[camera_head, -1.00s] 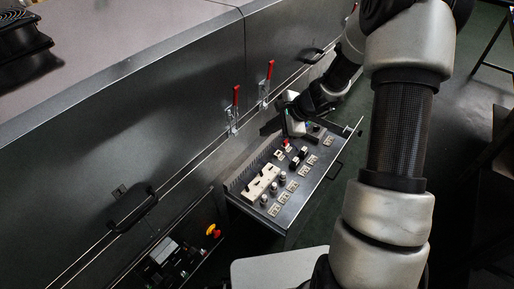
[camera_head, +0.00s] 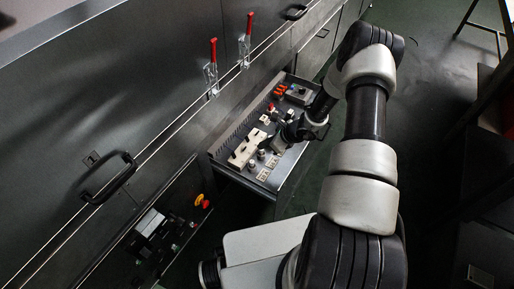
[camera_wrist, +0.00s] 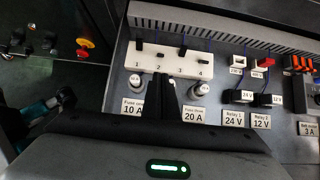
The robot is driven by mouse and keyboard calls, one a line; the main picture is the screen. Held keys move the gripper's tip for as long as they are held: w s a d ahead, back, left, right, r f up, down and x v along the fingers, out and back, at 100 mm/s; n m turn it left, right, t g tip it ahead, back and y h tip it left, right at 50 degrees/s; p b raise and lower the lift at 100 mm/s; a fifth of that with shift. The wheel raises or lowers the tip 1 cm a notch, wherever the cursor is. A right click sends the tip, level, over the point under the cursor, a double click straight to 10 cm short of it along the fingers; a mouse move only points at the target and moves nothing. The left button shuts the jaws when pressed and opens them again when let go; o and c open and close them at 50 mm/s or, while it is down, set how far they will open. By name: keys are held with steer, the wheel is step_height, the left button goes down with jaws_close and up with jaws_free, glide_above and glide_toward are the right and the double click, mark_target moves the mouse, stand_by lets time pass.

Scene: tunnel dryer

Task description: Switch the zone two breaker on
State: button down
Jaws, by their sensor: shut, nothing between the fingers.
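The white breaker block (camera_wrist: 152,61) lies in the open drawer, with dark levers above the numbers 1, 2, 3 and more. In the wrist view, lever 2 (camera_wrist: 161,55) looks short and sits lower than lever 3 (camera_wrist: 182,47), which sticks up. The exact lever positions are hard to tell. My gripper (camera_wrist: 163,84) is shut and empty, its dark tip near the block's front edge below numbers 2 and 3. Contact with the block cannot be told. In the head view, the block (camera_head: 243,153) shows left of my gripper (camera_head: 278,146).
Fuses labelled 10 A (camera_wrist: 135,81) and 20 A (camera_wrist: 196,87) stand in front of the block. Relays (camera_wrist: 236,97) and orange parts (camera_wrist: 298,64) are to the right. A red-yellow knob (camera_wrist: 85,43) is left. Red-handled clamps (camera_head: 213,52) rise behind the drawer.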

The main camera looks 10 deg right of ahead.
steer(key=b+x, duration=0.2)
steer(key=x, duration=0.7)
steer(key=shift+f, duration=0.1)
steer(key=shift+w, duration=0.1)
